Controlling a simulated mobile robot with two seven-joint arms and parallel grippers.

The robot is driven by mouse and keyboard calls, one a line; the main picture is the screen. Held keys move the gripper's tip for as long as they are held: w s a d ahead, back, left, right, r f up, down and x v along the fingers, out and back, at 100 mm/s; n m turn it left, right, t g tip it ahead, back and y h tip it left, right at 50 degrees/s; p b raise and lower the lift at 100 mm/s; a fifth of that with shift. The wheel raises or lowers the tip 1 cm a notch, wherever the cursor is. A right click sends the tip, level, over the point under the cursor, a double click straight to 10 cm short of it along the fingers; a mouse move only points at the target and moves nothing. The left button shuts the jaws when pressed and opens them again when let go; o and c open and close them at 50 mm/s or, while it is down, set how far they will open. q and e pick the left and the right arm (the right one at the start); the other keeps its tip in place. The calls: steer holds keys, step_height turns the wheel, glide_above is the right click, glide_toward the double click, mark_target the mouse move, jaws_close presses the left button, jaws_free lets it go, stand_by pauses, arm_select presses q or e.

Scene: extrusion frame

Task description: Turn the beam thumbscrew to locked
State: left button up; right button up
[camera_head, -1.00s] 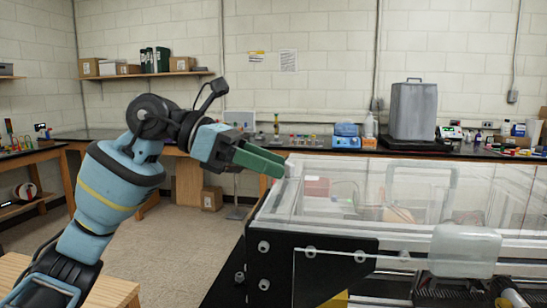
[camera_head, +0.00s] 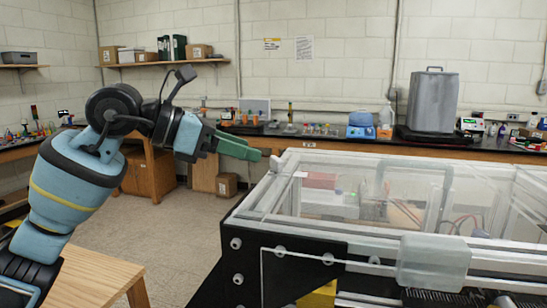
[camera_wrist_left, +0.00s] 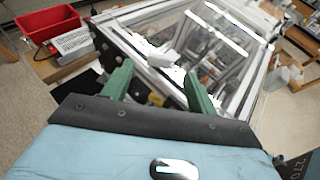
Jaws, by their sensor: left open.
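The extrusion frame (camera_head: 290,240) with clear panels fills the right of the head view. A pale piece (camera_wrist_left: 163,60) on the frame shows beyond the gap. My right gripper is out of view.
A translucent rounded block (camera_head: 433,262) sits on the frame's front side. A wooden table (camera_head: 95,275) stands at lower left. A red bin (camera_wrist_left: 48,22) and a grey box (camera_wrist_left: 72,44) show in the left wrist view. Open floor lies left of the frame.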

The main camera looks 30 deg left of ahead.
mark_target(276, 158)
arm_select(q)
steer(key=x, duration=0.7)
steer(key=shift+w+d+f+p, duration=0.15)
steer(key=shift+w+d+p, duration=0.1)
steer(key=shift+p, duration=0.1)
steer(key=shift+s, duration=0.1)
steer(key=c, duration=1)
